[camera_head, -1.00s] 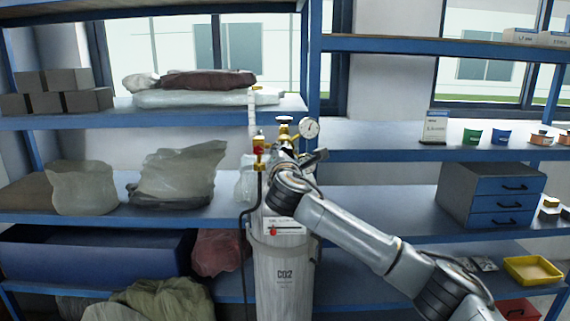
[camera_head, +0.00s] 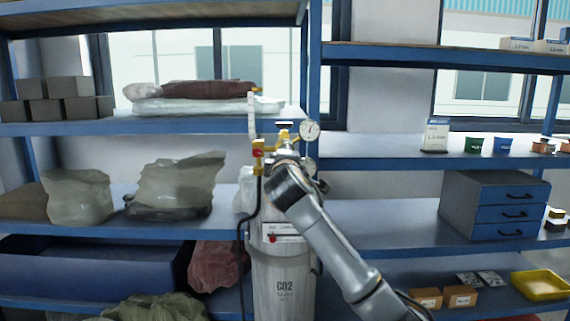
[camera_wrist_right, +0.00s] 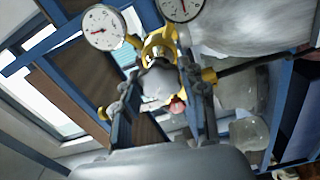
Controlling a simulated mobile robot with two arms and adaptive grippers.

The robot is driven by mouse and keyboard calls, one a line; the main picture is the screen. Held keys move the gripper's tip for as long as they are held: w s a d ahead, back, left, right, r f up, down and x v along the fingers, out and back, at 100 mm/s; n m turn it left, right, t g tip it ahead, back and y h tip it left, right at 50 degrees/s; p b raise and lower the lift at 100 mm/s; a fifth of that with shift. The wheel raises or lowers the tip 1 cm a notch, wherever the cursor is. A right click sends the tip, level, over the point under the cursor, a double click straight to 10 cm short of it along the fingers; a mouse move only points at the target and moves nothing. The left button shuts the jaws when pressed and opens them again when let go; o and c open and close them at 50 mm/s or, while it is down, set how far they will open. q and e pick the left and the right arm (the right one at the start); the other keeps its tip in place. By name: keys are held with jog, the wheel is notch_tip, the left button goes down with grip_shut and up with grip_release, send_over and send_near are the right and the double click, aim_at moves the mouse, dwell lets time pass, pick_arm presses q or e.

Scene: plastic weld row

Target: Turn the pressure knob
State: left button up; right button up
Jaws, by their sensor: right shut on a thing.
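The grey-white CO2 cylinder (camera_head: 282,270) stands upright in front of the shelves, with a brass regulator (camera_head: 284,140) on top. One round gauge (camera_head: 310,131) is at the upper right of the regulator, and a second gauge (camera_head: 307,165) shows partly behind my right wrist. Both the first gauge (camera_wrist_right: 103,27) and the second (camera_wrist_right: 181,7) appear in the right wrist view. There, my right gripper (camera_wrist_right: 162,90) has its fingers on either side of the rounded grey pressure knob (camera_wrist_right: 158,84) and is shut on it. In the head view my wrist hides the knob and fingertips. My left gripper is out of view.
A clear flow tube (camera_head: 252,118) and a red fitting (camera_head: 257,153) stand left of the regulator, with a black hose (camera_head: 246,235) hanging down. Blue shelves (camera_head: 400,153) lie behind. Plastic bags (camera_head: 178,180) lie left; a drawer cabinet (camera_head: 495,203) stands right.

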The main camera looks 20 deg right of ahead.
jog(key=m, duration=0.2)
jog(key=m+b, duration=0.1)
jog(key=m, duration=0.1)
jog(key=m+b, duration=0.1)
jog(key=m, duration=0.1)
jog(key=shift+f+m, duration=0.25)
jog(key=shift+m, duration=0.05)
jog(key=m+b, duration=0.1)
jog(key=m, duration=0.2)
jog(key=shift+m+b, duration=0.4)
jog(key=shift+m, duration=1.2)
jog(key=o, duration=1.2)
jog(key=shift+c, duration=0.2)
jog(key=shift+r, duration=0.1)
